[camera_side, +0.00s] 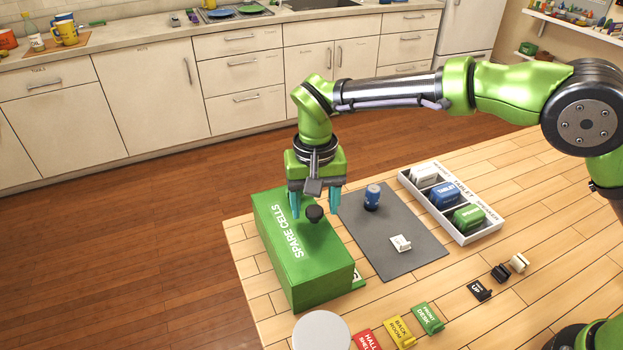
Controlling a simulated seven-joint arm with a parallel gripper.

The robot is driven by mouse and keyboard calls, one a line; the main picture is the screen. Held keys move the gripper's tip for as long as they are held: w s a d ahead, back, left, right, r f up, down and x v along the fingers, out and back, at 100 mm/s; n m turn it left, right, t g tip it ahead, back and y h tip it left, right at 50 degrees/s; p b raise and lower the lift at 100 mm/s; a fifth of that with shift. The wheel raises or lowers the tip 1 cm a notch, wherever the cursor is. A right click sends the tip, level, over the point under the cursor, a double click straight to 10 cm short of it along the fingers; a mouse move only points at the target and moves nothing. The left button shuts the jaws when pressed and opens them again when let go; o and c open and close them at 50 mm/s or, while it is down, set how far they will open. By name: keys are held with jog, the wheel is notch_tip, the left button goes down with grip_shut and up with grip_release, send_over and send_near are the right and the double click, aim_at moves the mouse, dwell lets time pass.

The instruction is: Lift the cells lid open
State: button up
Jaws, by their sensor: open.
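The cells box is a green box (312,288) marked SPARE CELLS, standing at the left edge of the wooden table. Its green lid (277,215) lies closed on top, with a dark round knob (314,213) on it. My gripper (314,204) points down over the lid. Its two teal fingers are apart, one to the left and one to the right of the knob. I cannot tell whether either finger touches the knob.
A grey mat (400,262) beside the box holds a blue can (372,196) and a small white piece (400,243). A white divided tray (484,228) holds labelled blocks. Coloured tags (399,332) and a white disc (321,332) lie in front. Bare table (450,290) shows at right.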

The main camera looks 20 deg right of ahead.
grip_shut()
dwell(0.3)
jog(key=shift+a, duration=0.1)
